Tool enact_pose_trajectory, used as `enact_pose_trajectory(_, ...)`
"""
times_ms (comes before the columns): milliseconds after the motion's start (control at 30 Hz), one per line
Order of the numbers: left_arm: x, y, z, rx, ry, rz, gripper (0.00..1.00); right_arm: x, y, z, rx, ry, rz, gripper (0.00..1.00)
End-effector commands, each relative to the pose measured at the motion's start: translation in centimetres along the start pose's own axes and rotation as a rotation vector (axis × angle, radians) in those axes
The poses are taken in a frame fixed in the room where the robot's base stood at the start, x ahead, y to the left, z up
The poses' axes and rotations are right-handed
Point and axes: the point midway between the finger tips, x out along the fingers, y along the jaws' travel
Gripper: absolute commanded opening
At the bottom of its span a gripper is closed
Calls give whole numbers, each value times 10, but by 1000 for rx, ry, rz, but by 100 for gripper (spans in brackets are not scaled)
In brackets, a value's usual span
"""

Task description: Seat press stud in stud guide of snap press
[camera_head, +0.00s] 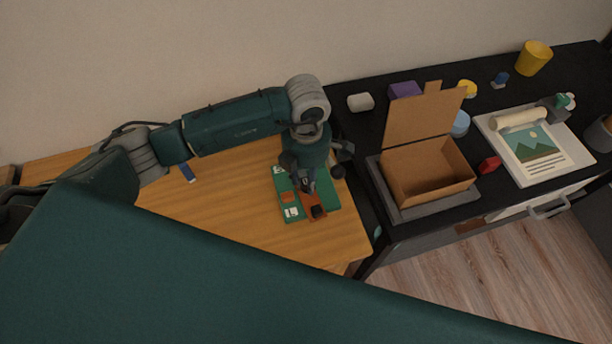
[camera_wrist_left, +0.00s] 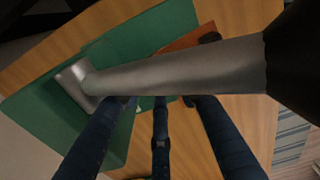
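An orange-brown base (camera_head: 311,202) with a black block on its front end lies on a green mat (camera_head: 330,190) on the wooden desk. It looks like the snap press base, and its edge shows in the left wrist view (camera_wrist_left: 188,42). My left gripper (camera_head: 307,186) points down over its rear part. In the left wrist view a grey metal bar (camera_wrist_left: 180,72) crosses in front of my blue fingers (camera_wrist_left: 158,105). I cannot tell whether it belongs to the press. The fingertips, press stud and stud guide are hidden or too small to make out. My right gripper is out of view.
A small orange piece (camera_head: 289,198) and a white label (camera_head: 291,212) lie on the mat. A blue item (camera_head: 187,173) lies on the desk behind. An open cardboard box (camera_head: 430,178) stands on the dark cabinet at right.

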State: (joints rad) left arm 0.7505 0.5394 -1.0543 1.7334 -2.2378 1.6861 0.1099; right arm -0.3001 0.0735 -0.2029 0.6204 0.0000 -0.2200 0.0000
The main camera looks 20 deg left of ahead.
Motion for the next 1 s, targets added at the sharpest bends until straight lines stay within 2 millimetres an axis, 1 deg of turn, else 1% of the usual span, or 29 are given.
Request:
enact_pose_trajectory(67, -5, 0, 0, 0, 0, 0, 31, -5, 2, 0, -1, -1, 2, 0)
enact_pose_trajectory(167, -14, 1, 2, 1, -5, 3, 31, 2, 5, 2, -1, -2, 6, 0)
enact_pose_trajectory(267, -33, 1, 2, 2, -7, 5, 31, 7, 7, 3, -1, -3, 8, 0)
enact_pose_trajectory(500, -85, 1, 1, 1, -5, 4, 31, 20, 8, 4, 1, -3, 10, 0)
enact_pose_trajectory(600, -102, 1, 1, 1, -4, 4, 31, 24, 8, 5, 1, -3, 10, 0)
enact_pose_trajectory(700, -114, 1, 1, 0, -3, 2, 31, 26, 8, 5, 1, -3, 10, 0)
enact_pose_trajectory(800, -121, 0, 0, 0, -1, 0, 31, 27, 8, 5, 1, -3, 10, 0)
enact_pose_trajectory(1000, -124, 0, 0, 0, 0, 0, 31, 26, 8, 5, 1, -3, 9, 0)
